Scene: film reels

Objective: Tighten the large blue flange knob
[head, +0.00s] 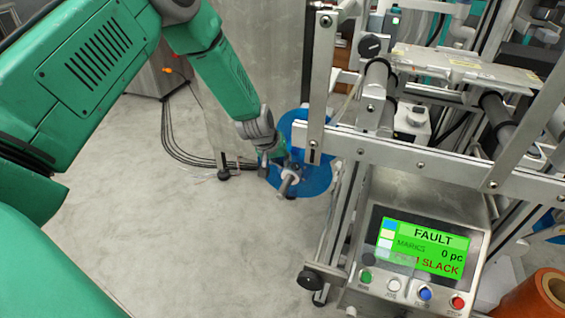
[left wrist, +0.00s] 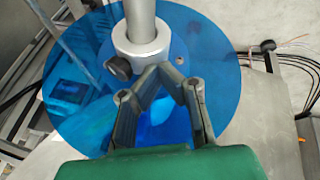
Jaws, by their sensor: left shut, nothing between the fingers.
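The large blue flange (head: 318,178) is a translucent disc on the left side of the machine. In the left wrist view the blue flange (left wrist: 75,115) has a silver collar (left wrist: 141,50) around a metal shaft. A black knob (left wrist: 119,68) sticks out of the collar's left side. My left gripper (head: 279,157) is in front of the flange, partly hiding it. In the left wrist view its fingertips (left wrist: 167,68) are together and empty, just below the collar and right of the knob. I cannot tell whether they touch the collar. My right gripper is not in view.
The metal machine frame (head: 390,151) stands close to the right of my left gripper. A control panel (head: 425,245) reads FAULT and SLACK. A copper-coloured roll (head: 525,300) is at lower right. Black cables (head: 178,150) lie behind the gripper. The floor (head: 190,240) is clear.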

